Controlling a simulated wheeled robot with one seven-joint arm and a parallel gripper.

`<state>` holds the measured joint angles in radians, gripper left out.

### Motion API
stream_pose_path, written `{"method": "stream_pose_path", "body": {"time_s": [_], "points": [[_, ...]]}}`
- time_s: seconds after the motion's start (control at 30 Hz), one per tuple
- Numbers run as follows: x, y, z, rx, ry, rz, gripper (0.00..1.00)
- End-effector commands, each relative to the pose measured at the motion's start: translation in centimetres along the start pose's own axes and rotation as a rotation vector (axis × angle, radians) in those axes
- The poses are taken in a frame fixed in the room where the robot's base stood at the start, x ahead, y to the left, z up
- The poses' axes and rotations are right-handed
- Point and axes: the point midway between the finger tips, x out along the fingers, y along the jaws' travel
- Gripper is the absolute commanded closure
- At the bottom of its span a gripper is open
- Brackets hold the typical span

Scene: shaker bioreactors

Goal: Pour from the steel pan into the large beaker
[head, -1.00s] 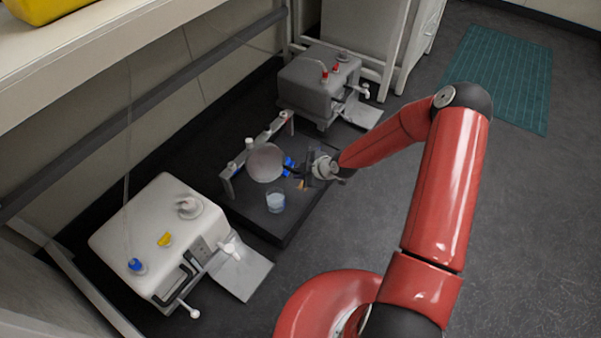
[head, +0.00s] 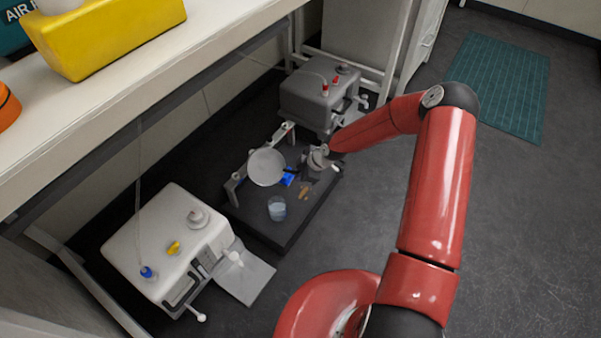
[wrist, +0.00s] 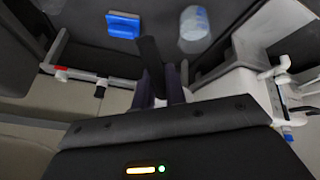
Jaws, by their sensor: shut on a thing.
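The steel pan (head: 266,167) shows as a pale disc in the head view, to the left of my gripper (head: 305,162). My gripper is shut on its dark handle, which also shows between the fingers (wrist: 164,82) in the wrist view. The pan is held above the dark platform; I cannot tell its exact tilt or see its contents. The large beaker (head: 277,208) stands upright on the platform, nearer the camera than the pan, with pale bluish contents. It also shows in the wrist view (wrist: 194,28). Pan and beaker look apart.
A blue block (head: 287,179) and a small brown item (head: 304,192) lie on the dark platform (head: 265,232). A white machine (head: 165,240) stands to the left and a grey machine (head: 318,95) behind. A shelf with a yellow bin (head: 115,40) overhangs at upper left.

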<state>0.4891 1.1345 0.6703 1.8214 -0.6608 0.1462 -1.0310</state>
Motion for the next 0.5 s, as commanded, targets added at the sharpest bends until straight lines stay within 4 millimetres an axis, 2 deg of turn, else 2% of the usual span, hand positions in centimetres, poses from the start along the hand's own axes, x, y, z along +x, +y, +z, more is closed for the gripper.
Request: {"method": "stream_pose_path", "body": {"time_s": [0.5], "points": [[-1.03,1.14,-1.19,0.075,-0.121,-0.188,1.0]]}}
